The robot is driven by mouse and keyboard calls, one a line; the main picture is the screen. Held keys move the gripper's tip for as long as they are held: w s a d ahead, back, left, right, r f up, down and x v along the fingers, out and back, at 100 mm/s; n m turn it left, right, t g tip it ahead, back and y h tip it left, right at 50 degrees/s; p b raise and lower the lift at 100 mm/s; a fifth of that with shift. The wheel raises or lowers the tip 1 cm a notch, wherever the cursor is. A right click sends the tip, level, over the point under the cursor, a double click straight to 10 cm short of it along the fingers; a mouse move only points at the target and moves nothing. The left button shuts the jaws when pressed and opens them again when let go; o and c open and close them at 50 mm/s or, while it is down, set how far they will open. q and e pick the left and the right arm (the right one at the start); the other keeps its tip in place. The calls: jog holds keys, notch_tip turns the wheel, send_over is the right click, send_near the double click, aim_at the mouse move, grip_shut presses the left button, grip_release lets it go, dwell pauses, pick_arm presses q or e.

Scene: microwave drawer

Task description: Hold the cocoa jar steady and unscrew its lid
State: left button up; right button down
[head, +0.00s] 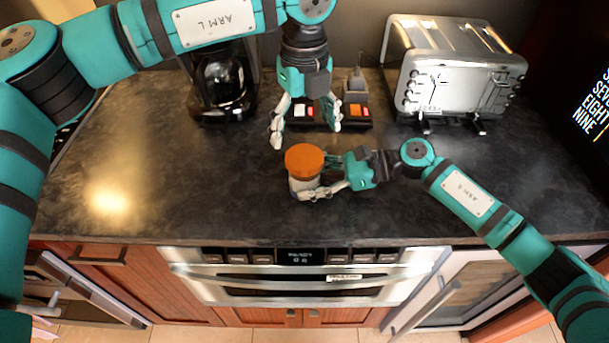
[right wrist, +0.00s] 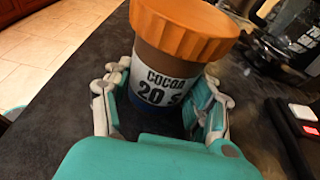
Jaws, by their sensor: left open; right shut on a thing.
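The cocoa jar (head: 303,184) stands upright on the dark countertop, with its orange lid (head: 305,160) on top. In the right wrist view the brown jar (right wrist: 160,68) has a white label reading COCOA, and its ribbed orange lid (right wrist: 186,27) sits on it. My right gripper (head: 318,190) is shut on the jar body from the right, below the lid; its fingers (right wrist: 160,100) flank the label. My left gripper (head: 306,132) is open and empty, pointing down above and behind the lid, apart from it.
A silver toaster (head: 458,72) stands at the back right and a black coffee maker (head: 222,85) at the back left. The counter's left part is clear. The microwave drawer (head: 310,280) is below the front edge.

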aim_at(304, 157)
pick_arm(q)
jog(key=shift+f, duration=3.35)
jog(key=c, duration=1.3)
jog(key=n, duration=1.3)
jog(key=shift+n, duration=0.4)
jog(key=shift+r, duration=0.15)
